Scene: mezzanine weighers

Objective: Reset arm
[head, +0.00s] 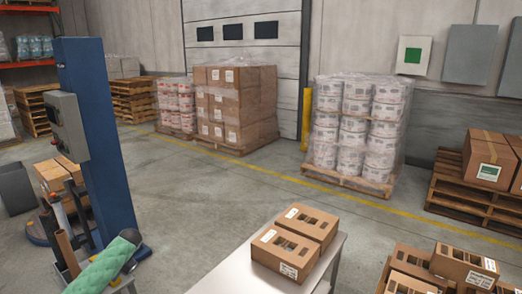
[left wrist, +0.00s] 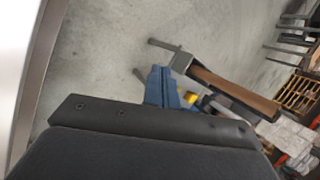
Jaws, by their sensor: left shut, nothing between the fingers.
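My left gripper (left wrist: 152,118) fills the lower part of the left wrist view as a dark bar with small screw holes. It is shut, and nothing shows held in it. It is not in the head view. My right gripper is in neither view. Two brown cartons (head: 284,257) with cut-out openings sit side by side on a pale table (head: 222,276) at the bottom middle of the head view. No gripper shows near them.
A blue post (head: 95,140) with a grey control box (head: 67,126) stands at left, near a green roll (head: 105,262). More cartons (head: 465,267) are at lower right. Wrapped pallets (head: 358,130) stand farther back. The middle floor (head: 215,190) is clear. The left wrist view shows a blue part (left wrist: 160,88) beyond the gripper.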

